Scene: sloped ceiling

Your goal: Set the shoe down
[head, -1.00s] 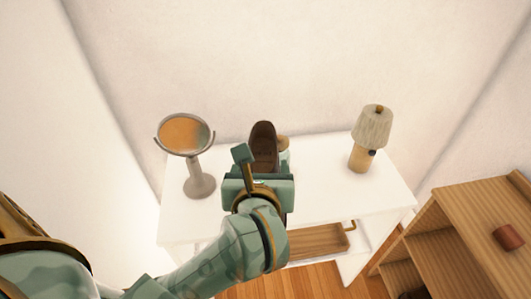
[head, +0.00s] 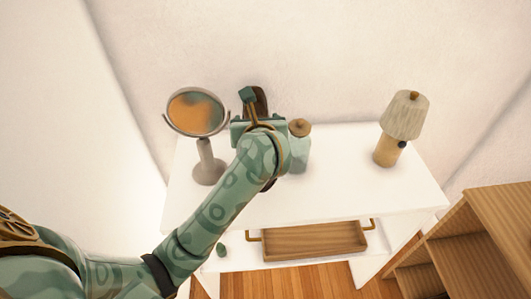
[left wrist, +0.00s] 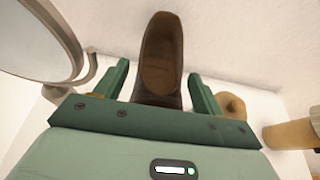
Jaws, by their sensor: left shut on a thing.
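The brown shoe (head: 263,100) is held over the back of the white table (head: 345,185), between the round mirror and the green jar. In the head view my left gripper and forearm hide most of it. I cannot tell whether the shoe touches the table. My right gripper is not in view.
A round mirror on a stand (head: 196,112) is close on the left. A green jar with a wooden knob (head: 299,152) is close on the right. A lamp (head: 402,118) stands farther right, with clear tabletop before it. Below are a wooden tray (head: 315,242) and a shelf unit (head: 470,235).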

